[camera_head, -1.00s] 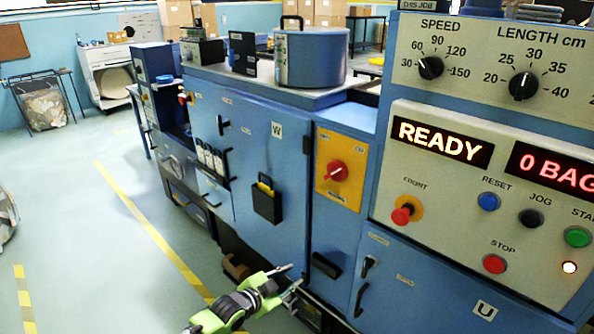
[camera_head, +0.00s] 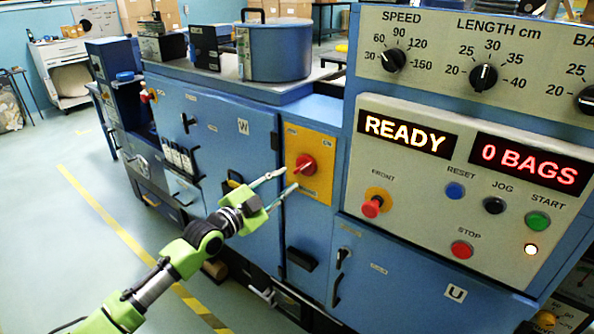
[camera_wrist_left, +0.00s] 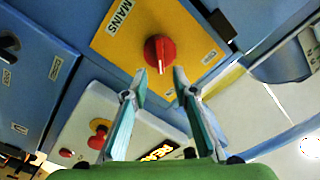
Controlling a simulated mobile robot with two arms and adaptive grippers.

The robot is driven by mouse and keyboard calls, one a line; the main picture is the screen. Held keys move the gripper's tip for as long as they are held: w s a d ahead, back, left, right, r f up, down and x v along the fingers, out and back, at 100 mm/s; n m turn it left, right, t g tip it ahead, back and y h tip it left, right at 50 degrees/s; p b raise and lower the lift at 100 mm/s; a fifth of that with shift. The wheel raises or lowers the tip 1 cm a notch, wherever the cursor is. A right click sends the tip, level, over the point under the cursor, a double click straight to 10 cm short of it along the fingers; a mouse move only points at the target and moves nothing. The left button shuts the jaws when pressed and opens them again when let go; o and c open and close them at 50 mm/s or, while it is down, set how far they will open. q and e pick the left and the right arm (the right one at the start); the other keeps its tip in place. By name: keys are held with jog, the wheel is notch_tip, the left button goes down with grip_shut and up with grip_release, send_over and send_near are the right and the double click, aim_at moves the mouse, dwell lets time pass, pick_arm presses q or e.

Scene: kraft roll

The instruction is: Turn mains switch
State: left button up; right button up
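The mains switch is a red rotary knob (camera_head: 306,165) on a yellow plate (camera_head: 318,185) on the front of the blue machine. In the left wrist view the red knob (camera_wrist_left: 159,52) sits just beyond the fingertips, and the yellow plate (camera_wrist_left: 205,48) carries the word MAINS. My left gripper (camera_head: 291,181) is open and points at the plate, just left of and below the knob in the head view. In the left wrist view its two fingers (camera_wrist_left: 160,75) are spread, with nothing between them. I cannot tell whether a fingertip touches the knob. My right gripper is not in view.
The grey control panel (camera_head: 400,200) at right has a red FRONT stop knob (camera_head: 372,206) close to the switch, several buttons, and displays reading READY and 0 BAGS. A blue pot (camera_head: 275,50) stands on the machine top.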

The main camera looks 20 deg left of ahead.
aim_at(301, 169)
pick_arm(q)
jog(key=shift+x, duration=3.2)
grip_shut()
